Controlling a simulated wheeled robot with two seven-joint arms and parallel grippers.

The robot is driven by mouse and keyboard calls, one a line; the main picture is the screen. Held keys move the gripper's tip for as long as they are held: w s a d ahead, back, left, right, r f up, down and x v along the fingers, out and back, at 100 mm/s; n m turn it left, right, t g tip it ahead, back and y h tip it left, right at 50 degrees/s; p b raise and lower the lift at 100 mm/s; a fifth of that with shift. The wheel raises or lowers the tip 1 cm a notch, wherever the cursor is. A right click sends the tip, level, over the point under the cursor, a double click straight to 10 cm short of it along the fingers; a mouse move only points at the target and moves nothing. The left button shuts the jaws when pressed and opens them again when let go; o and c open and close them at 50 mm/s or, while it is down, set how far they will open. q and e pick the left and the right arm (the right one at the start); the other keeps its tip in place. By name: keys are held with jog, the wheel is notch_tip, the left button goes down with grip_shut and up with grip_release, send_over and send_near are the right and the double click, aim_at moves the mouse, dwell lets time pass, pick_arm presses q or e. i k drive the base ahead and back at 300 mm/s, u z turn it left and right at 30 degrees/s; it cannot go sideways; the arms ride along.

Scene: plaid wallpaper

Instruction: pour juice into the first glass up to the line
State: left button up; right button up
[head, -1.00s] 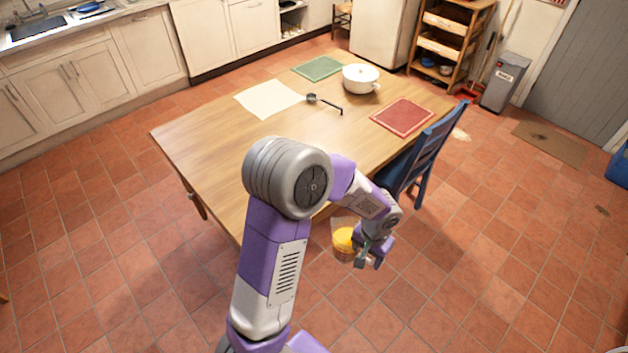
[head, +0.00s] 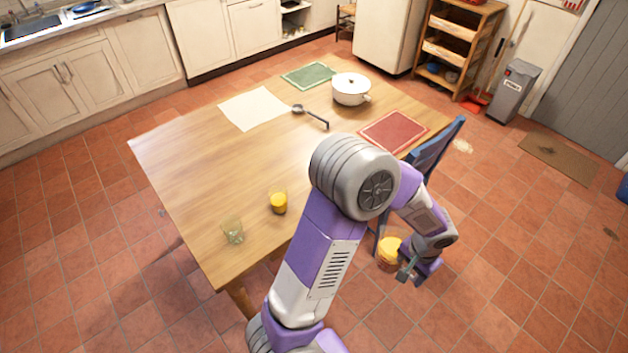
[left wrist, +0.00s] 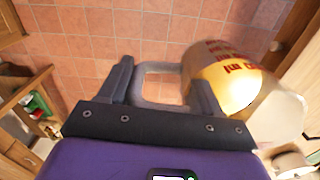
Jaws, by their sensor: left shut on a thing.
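My left gripper (head: 412,268) is shut on the handle of a juice jug (head: 389,250). The jug is clear with orange juice in it and hangs over the floor, off the table's near right side. In the left wrist view, the gripper (left wrist: 160,78) has its fingers at the grey handle, and the jug's yellow body (left wrist: 238,80) with red lettering is to the right. A clear glass (head: 233,232) that looks empty stands near the table's front edge. A second glass (head: 279,203) holding orange juice stands to its right. My right gripper is not in view.
A blue chair (head: 436,148) stands at the table's right side.

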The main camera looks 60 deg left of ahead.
aim_at(277, 195)
jog(key=u, duration=0.05)
jog(key=i, duration=1.05)
jog(key=u, duration=0.9)
jog(key=i, duration=0.55)
jog(key=u, duration=1.05)
jog(key=i, duration=0.35)
jog(key=u, duration=0.3)
